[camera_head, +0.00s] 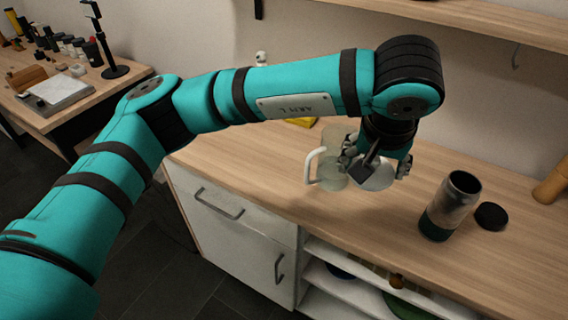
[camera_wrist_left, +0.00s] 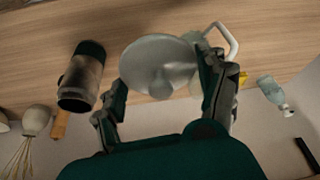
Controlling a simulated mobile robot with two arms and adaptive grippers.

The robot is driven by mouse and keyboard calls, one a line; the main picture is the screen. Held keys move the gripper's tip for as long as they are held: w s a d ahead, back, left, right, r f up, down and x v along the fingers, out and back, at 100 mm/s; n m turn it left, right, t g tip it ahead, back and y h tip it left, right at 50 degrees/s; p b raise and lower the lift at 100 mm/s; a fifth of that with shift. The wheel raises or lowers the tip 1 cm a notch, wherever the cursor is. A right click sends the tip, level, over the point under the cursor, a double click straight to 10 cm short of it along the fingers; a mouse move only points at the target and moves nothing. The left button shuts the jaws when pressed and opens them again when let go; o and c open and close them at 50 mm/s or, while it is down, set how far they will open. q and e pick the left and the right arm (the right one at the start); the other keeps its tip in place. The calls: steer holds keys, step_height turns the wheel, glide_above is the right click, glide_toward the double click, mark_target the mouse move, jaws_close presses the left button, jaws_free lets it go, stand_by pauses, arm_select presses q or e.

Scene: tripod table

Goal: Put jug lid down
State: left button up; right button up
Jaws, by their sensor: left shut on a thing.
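A pale round lid with a central knob (camera_wrist_left: 158,72) is between the fingers of my left gripper (camera_wrist_left: 163,82). In the head view the lid (camera_head: 377,180) shows as a pale disc below my left gripper (camera_head: 378,164), above or near the counter; I cannot tell whether it touches. The translucent greenish jug (camera_head: 333,158) with a white handle stands on the counter just left of the gripper, partly hidden by it. In the wrist view the jug's handle (camera_wrist_left: 232,38) rises behind the right finger. My right gripper is not in view.
A metal tumbler with a dark green base (camera_head: 452,203) stands on the counter (camera_head: 400,240) to the right. A black cap (camera_head: 491,216) lies beside it. A wooden object (camera_head: 553,183) is at the right edge. The counter in front of the gripper is clear.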

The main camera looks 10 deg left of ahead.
arm_select(q)
steer(key=s+a+f+b, duration=0.1)
steer(key=a+f, duration=0.5)
steer(key=a, duration=0.4)
steer(key=a+f+b, duration=0.2)
steer(key=a+f, duration=0.5)
steer(key=a, duration=0.3)
glide_above(264, 167)
steer(key=s, duration=0.1)
steer(key=shift+s+f+n+p, duration=0.15)
steer(key=shift+f+n+p, duration=0.2)
steer(key=shift+f, duration=0.35)
step_height(264, 167, down, 4)
steer(key=shift+r+b, duration=0.2)
steer(key=shift+b, duration=0.65)
steer(key=o, duration=0.9)
steer(key=shift+f, duration=0.1)
steer(key=shift+o, duration=0.2)
